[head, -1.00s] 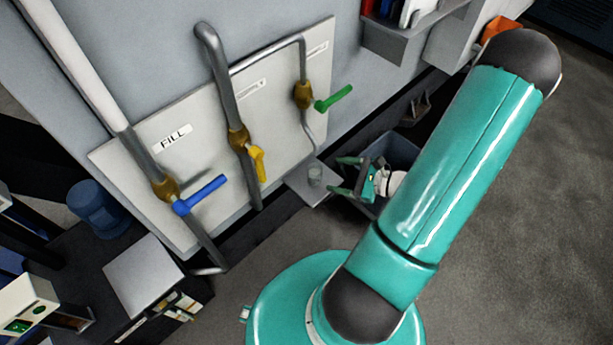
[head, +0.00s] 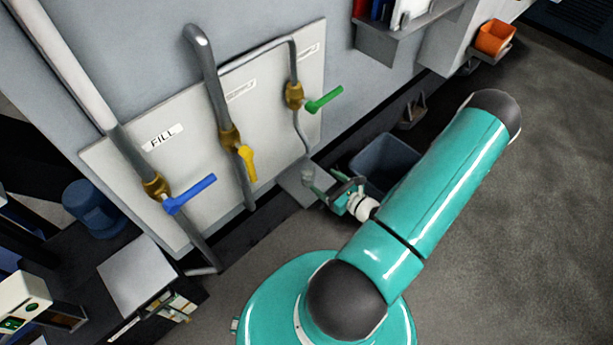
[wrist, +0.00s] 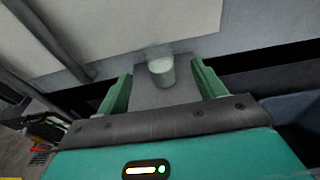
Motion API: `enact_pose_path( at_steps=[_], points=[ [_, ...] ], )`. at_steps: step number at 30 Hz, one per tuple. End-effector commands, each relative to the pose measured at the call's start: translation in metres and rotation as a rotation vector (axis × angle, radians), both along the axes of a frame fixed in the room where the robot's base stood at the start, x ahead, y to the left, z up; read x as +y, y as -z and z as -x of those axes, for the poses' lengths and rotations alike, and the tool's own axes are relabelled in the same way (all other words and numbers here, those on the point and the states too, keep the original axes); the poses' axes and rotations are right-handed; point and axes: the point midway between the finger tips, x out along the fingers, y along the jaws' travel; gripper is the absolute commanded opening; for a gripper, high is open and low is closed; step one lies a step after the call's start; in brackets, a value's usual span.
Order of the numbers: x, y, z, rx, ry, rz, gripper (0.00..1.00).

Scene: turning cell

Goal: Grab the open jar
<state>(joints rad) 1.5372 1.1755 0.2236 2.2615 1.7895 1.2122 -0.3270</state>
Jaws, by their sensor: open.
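The open jar (wrist: 161,70) is a small, clear, glass-like vessel with pale contents or base. It stands upright on a small grey metal ledge (wrist: 150,96) below the pipe panel. In the head view the jar (head: 308,176) is small and partly hidden near my gripper (head: 322,183). In the wrist view my gripper (wrist: 162,76) is open, with one green finger on each side of the jar. Gaps show between both fingers and the jar. Whether the jar lies fully within the fingers' depth I cannot tell.
A pale panel (head: 190,135) behind carries pipes and blue (head: 190,195), yellow (head: 248,163) and green (head: 325,99) valve handles. A thin pipe ends just above the jar. A dark grey bin (head: 380,160) stands right of the ledge. Open floor (head: 510,230) lies to the right.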

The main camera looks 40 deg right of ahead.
Motion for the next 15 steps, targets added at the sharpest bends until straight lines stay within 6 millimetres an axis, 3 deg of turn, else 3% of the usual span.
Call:
enact_pose_path(
  at_steps=[3,11,15],
  points=[
    [0.001,0.004,-0.021,-0.001,-0.003,-0.002,0.69],
    [0.003,0.008,-0.04,0.0,-0.004,-0.002,0.69],
    [0.006,0.012,-0.059,-0.002,-0.006,-0.001,0.69]
  ],
)
